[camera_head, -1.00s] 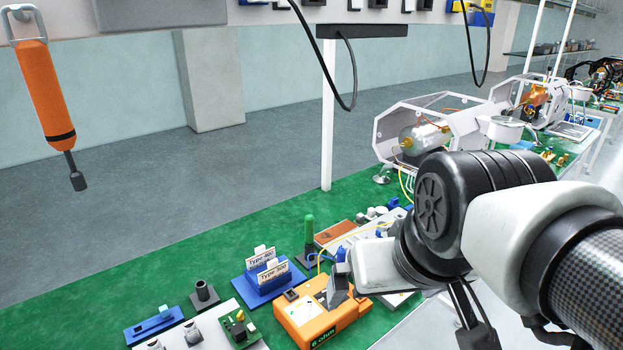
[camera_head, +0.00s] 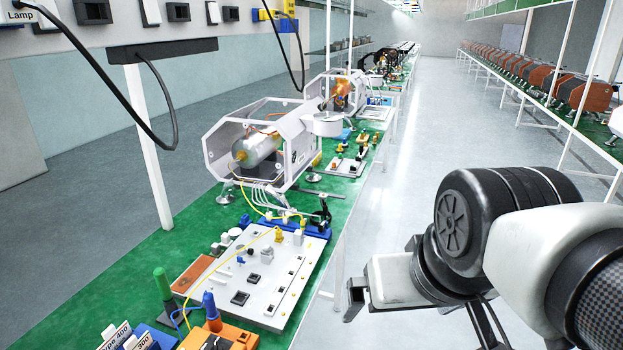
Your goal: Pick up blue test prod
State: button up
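The blue test prod (camera_head: 210,306) is a short blue stick standing upright at the back of an orange meter box (camera_head: 222,336) at the bottom of the view. A blue lead loops from it to the left. My gripper (camera_head: 355,299) is to the right of the prod and apart from it, past the table's right edge. Only a small dark tip shows at the end of its white housing, so its opening cannot be made out. Nothing is seen held in it.
A green prod (camera_head: 162,284) stands upright left of the blue one. A white board (camera_head: 258,297) with small parts lies behind. Type-labelled cards (camera_head: 125,338) are at bottom left. The aisle floor (camera_head: 410,150) is clear.

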aim_at(212, 314)
jog(key=u, duration=0.85)
jog(key=j+u, duration=0.15)
jog(key=k+j+z, duration=0.25)
jog(key=j, duration=0.25)
jog(key=k+u, duration=0.1)
jog(key=u, duration=0.6)
jog(key=l+u, duration=0.25)
jog(key=u, duration=0.2)
jog(key=l+u, duration=0.25)
jog(key=u, duration=0.2)
jog(key=l+u, duration=0.25)
jog(key=u, duration=0.25)
jog(key=k+l+u, duration=0.15)
jog(key=l, duration=0.25)
jog(key=l+u, duration=0.15)
jog(key=l, duration=0.3)
jog(key=k+l+u, duration=0.15)
jog(key=l, duration=0.25)
jog(key=k+l, duration=0.1)
jog(key=l, duration=0.7)
jog(key=k, duration=0.05)
